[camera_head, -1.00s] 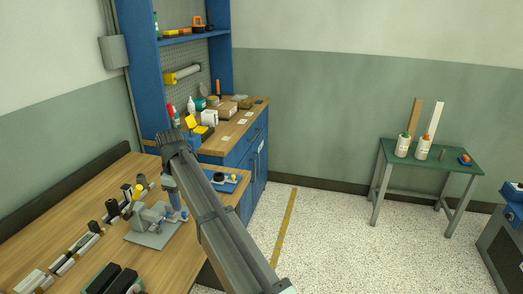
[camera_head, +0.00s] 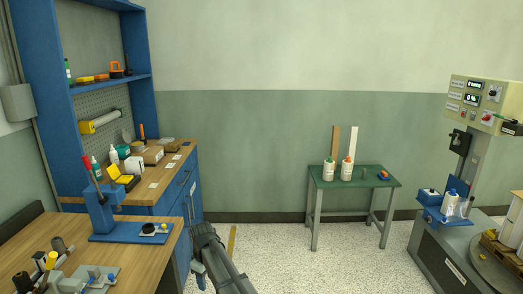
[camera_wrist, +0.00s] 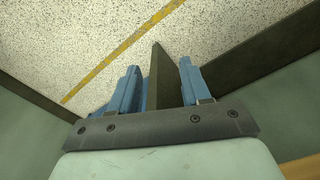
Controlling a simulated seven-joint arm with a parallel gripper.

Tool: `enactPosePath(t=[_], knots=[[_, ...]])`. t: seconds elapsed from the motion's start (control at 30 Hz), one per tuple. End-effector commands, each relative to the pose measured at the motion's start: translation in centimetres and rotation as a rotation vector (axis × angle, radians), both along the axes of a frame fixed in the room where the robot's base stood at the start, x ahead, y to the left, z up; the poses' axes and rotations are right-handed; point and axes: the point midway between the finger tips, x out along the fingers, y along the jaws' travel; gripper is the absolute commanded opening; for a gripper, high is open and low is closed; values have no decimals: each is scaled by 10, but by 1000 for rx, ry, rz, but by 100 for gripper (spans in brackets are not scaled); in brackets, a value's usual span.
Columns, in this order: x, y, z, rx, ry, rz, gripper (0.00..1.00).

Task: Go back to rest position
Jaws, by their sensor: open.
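My gripper (camera_wrist: 160,82) shows in the wrist view as two blue fingers set apart, with no held object visible between them. A dark strip passes behind the gap, with the speckled floor (camera_wrist: 70,45) and its yellow line beyond. In the head view my arm is at the bottom, in front of the floor just right of the wooden workbench (camera_head: 30,250). My gripper (camera_head: 200,280) shows there only in part, low at the frame's bottom, and its fingertips are hard to make out.
A blue press (camera_head: 130,232) stands on the workbench. A blue cabinet (camera_head: 185,205) is behind it. A green table (camera_head: 330,183) with bottles stands at the back wall. Floor between is clear.

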Motion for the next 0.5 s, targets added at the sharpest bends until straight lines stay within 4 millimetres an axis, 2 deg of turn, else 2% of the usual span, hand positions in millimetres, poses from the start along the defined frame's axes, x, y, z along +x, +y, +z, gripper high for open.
enactPosePath(t=[0.03,0.1,0.27,0.5], knots=[[-8,-19,-21,-10,18,-34,47],[-17,-40,-47,-23,40,-79,47],[-40,-87,-103,-50,88,-180,47],[-88,-155,-176,-93,162,-334,47]])
